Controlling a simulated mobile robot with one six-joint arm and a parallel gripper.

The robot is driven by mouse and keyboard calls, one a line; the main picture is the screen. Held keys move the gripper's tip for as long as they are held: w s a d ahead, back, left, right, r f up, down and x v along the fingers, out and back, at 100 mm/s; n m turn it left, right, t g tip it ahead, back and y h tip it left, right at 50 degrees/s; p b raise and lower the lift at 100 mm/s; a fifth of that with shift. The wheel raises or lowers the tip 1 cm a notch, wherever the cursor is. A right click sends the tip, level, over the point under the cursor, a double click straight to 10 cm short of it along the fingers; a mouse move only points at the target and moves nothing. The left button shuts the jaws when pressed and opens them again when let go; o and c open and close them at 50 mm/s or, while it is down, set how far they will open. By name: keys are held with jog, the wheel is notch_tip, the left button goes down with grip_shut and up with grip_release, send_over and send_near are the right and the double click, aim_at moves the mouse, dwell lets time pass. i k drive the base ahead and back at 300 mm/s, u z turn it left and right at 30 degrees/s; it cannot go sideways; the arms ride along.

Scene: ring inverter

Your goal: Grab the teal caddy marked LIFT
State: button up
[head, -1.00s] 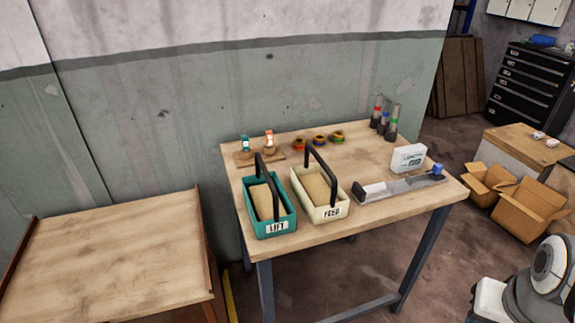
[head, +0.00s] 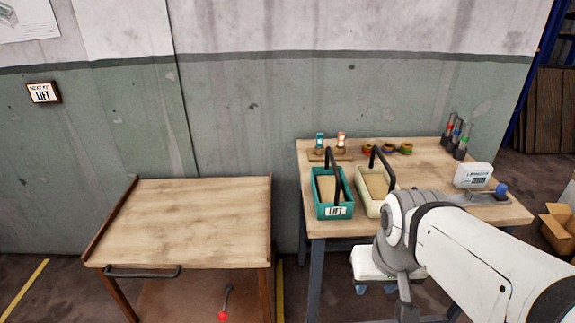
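The teal caddy marked LIFT (head: 336,212) stands upright at the front left of the wooden table (head: 425,167), with a black handle arching over it and a tan block inside. A cream caddy (head: 372,208) stands just to its right, partly hidden behind my arm; its front label is covered. My white arm crosses the lower right of the head view, in front of the table. The fingers of my gripper cannot be made out, and nothing of mine visibly touches the teal caddy.
A lower wooden cart (head: 185,225) with a bare top stands to the left, a gap between it and the table. Behind the caddies are small coloured rings (head: 386,149) and several upright tubes (head: 457,136). A white box (head: 473,176) stands right. A wall sign (head: 43,92) reads LIFT.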

aim_at(333, 199)
jog(key=u, duration=0.05)
jog(key=i, duration=1)
